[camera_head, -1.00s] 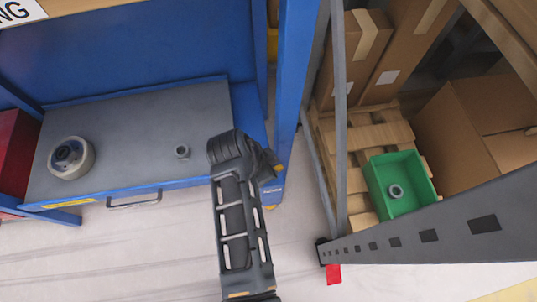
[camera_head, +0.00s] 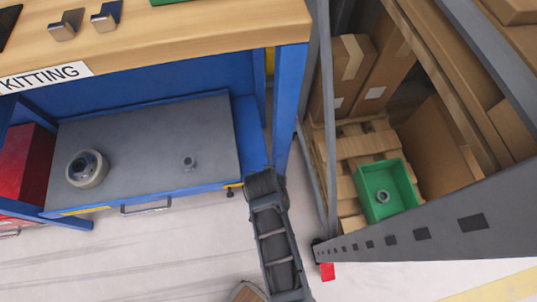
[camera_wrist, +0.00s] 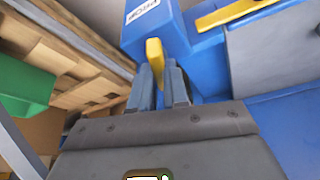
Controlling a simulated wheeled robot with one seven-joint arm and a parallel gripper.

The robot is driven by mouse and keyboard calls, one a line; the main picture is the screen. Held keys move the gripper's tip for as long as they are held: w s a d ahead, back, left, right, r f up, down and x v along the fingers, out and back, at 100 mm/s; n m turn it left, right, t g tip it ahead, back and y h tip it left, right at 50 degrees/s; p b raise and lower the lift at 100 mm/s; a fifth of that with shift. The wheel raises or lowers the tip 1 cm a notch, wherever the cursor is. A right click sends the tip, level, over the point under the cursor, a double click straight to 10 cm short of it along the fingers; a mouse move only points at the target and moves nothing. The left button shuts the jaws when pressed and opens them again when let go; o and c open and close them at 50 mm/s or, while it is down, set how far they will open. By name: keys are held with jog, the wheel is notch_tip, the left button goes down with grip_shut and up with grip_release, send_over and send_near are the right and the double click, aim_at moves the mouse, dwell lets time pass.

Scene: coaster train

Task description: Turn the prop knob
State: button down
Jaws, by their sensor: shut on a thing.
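The prop knob is a yellow, paddle-like handle (camera_wrist: 154,52) on a blue housing with a white label (camera_wrist: 139,11) in the wrist view. My gripper (camera_wrist: 161,72) is shut on the knob, with a grey finger on each side of its lower part. The knob's upper end stands out beyond the fingertips. In the head view my gripper (camera_head: 264,182) is at the right front corner of the blue workbench frame (camera_head: 292,105). It hides the knob and the fingertips there.
A grey drawer top (camera_head: 145,140) carries a round wheel-like part (camera_head: 87,169) and a small ring (camera_head: 189,162). A wooden bench top (camera_head: 190,40) is above it. At right, a green bin (camera_head: 386,188) stands on a pallet beside cardboard boxes (camera_head: 360,60).

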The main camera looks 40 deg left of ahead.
jog(key=n, duration=0.2)
jog(key=n+g+y+p, duration=0.1)
jog(key=n, duration=0.2)
jog(key=shift+w+d+n+y, duration=0.15)
jog(key=shift+n+y, duration=0.15)
jog(key=n+g, duration=0.1)
jog(key=n, duration=0.1)
jog(key=n+g, duration=0.1)
jog(key=n, duration=0.2)
jog(key=shift+w+y+b, duration=0.1)
jog(key=shift+y+b, duration=0.25)
jog(key=shift+y, duration=0.05)
jog(key=shift+n, duration=0.3)
jog(key=c, duration=1.1)
grip_release()
jog(key=shift+r, duration=0.1)
jog(key=shift+w+p+v, duration=0.15)
jog(key=shift+p+v, duration=0.6)
jog(key=shift+v, duration=1.15)
jog(key=shift+w+p+v, duration=0.1)
jog(key=shift+p+v, duration=0.6)
jog(key=shift+v, duration=1.25)
jog(key=shift+s, duration=0.15)
